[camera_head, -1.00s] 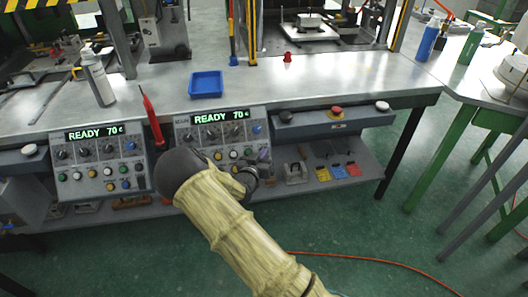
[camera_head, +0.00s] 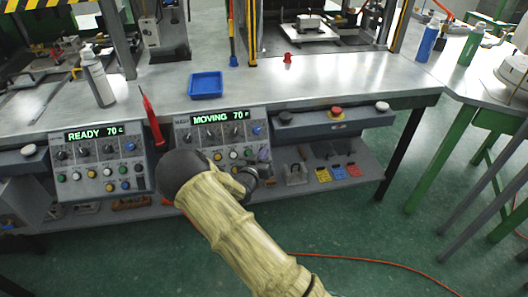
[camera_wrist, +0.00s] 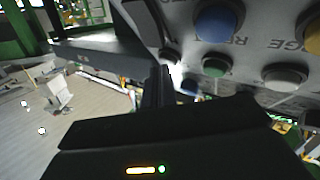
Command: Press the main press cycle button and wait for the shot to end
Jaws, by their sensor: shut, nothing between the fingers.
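The right control panel (camera_head: 222,133) on the bench front has a green display reading "MOVING 70 F". The left panel (camera_head: 100,160) reads "READY 70 C". Both carry dark knobs and coloured buttons. In the head view my arm covers part of the right panel's lower left, and my fingertips are hidden. In the wrist view my gripper (camera_wrist: 160,85) is shut and empty, with its tip close to the panel's buttons. A green button (camera_wrist: 214,67), a white button (camera_wrist: 285,76) and a blue button (camera_wrist: 215,23) show there. I cannot tell whether the tip touches a button.
A blue tray (camera_head: 206,85), a white bottle (camera_head: 96,76) and a red cup (camera_head: 287,58) stand on the bench. A red screwdriver-like tool (camera_head: 151,118) sits between the panels. A red button (camera_head: 336,112) is on the box at right.

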